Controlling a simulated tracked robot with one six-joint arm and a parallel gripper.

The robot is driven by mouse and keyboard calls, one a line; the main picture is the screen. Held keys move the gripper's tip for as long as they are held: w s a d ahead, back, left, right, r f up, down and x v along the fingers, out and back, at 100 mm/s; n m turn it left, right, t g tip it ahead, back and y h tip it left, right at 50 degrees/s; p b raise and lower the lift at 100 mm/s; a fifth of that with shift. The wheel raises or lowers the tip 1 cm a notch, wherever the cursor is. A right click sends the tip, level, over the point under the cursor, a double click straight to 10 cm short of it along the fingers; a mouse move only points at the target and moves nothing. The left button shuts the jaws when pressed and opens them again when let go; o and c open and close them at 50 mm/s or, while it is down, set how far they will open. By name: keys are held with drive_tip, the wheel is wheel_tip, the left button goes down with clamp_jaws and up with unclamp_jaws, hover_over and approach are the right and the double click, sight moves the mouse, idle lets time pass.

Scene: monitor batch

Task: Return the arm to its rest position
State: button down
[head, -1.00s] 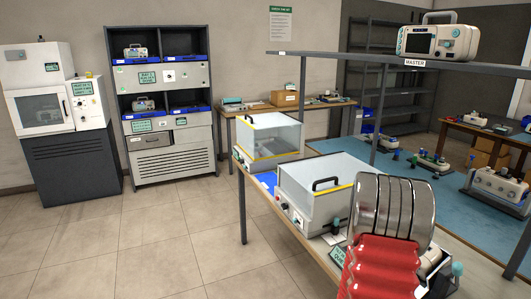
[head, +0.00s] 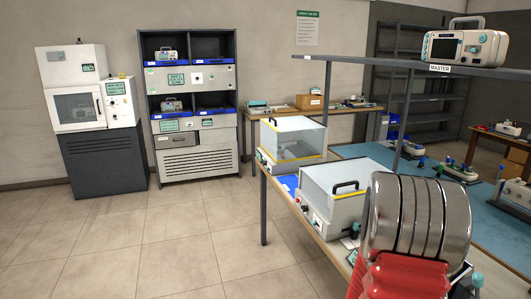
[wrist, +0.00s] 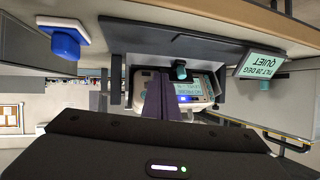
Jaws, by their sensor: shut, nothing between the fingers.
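My arm shows at the lower right of the head view as a red ribbed sleeve (head: 405,277) and a shiny metal ringed part (head: 418,222). It stands in front of the bench with the clear-lidded boxes. My gripper is hidden in the head view. In the wrist view its two dark fingers (wrist: 163,100) are together, with nothing seen between them. Behind them is a pale device with a lit screen (wrist: 190,98), partly covered by the fingers; I see no contact I can be sure of.
The wrist view looks upside down, with a green sign (wrist: 262,63) and a blue knob (wrist: 65,40) nearby. In the head view, a clear-lidded box (head: 335,190) is beside my arm. A shelf (head: 400,62) carrying a monitor (head: 467,46) is above. Floor (head: 150,240) at left is clear.

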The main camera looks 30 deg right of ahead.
drive_tip(key=w+a+r+n+t+y, duration=0.35)
drive_tip(key=w+a+r+t, duration=0.2)
drive_tip(key=w+a, duration=0.6)
drive_tip(key=w+a+r+n+t+y, duration=0.1)
drive_tip(key=w+a+r+n+y, duration=0.15)
drive_tip(key=a, duration=0.45)
drive_tip(key=w+a+r+n+y, duration=0.1)
drive_tip(key=a+r+n+y, duration=0.2)
drive_tip(key=a, duration=0.5)
drive_tip(key=w+a+r+n+t+y, duration=0.1)
drive_tip(key=w+a+r+n, duration=0.1)
drive_tip(key=a+r, duration=0.35)
drive_tip(key=s+a+r+n+g+y, duration=0.3)
drive_tip(key=s+a+n, duration=0.4)
drive_tip(key=s+a, duration=0.9)
drive_tip(key=shift+s+a+r, duration=0.3)
drive_tip(key=shift+s+a, duration=0.05)
drive_tip(key=shift+a, duration=0.05)
drive_tip(key=shift+d, duration=0.15)
